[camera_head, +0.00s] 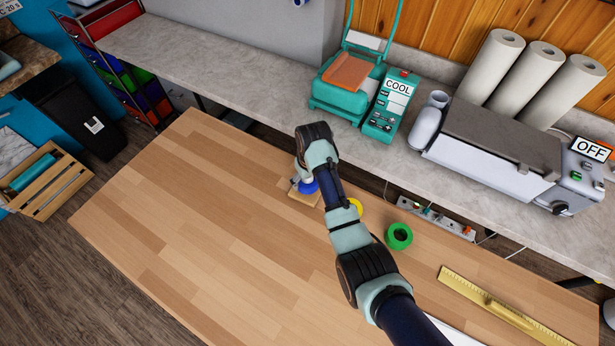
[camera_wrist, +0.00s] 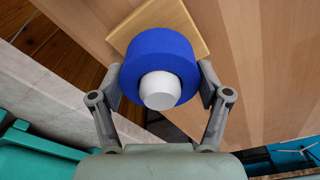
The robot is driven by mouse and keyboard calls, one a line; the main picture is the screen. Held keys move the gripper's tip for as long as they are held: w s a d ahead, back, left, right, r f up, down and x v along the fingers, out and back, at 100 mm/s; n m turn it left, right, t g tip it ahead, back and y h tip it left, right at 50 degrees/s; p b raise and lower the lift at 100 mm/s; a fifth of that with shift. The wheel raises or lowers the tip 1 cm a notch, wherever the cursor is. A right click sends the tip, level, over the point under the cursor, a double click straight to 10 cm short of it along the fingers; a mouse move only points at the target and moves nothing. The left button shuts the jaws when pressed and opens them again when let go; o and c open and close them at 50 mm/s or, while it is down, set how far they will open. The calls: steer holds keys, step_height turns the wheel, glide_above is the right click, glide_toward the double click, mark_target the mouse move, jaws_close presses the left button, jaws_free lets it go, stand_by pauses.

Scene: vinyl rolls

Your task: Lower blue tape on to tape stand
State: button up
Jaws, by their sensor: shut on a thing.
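The blue tape (camera_wrist: 160,49) is a thick blue roll, held between the two fingers of my gripper (camera_wrist: 162,88) in the wrist view. A white post (camera_wrist: 160,90) shows inside the roll's hole, and its end sticks out toward the wrist camera. The stand's square wooden base (camera_wrist: 195,18) is beyond the roll. I cannot tell whether the roll touches the base. In the head view the blue tape (camera_head: 307,187) is partly hidden under my arm, over the wooden base (camera_head: 303,198). The gripper's fingers are mostly hidden there.
A yellow roll (camera_head: 356,207) and a green roll (camera_head: 399,236) lie to the right on the wooden table (camera_head: 190,215). A yellow ruler (camera_head: 490,302) lies farther right. A teal press (camera_head: 350,80) stands on the grey counter behind. The table's left part is clear.

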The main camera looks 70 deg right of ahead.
steer(key=shift+f+b, duration=0.5)
steer(key=shift+f, duration=0.65)
steer(key=o, duration=1.8)
step_height(320, 180, up, 3)
steer(key=p, duration=0.3)
steer(key=shift+s+a+r+p, duration=0.15)
steer(key=shift+p, duration=0.15)
steer(key=shift+s+a+r+p, duration=0.15)
steer(key=shift+r+p, duration=0.75)
steer(key=shift+r, duration=0.5)
steer(key=shift+s+r, duration=0.1)
steer(key=shift+r, duration=1.35)
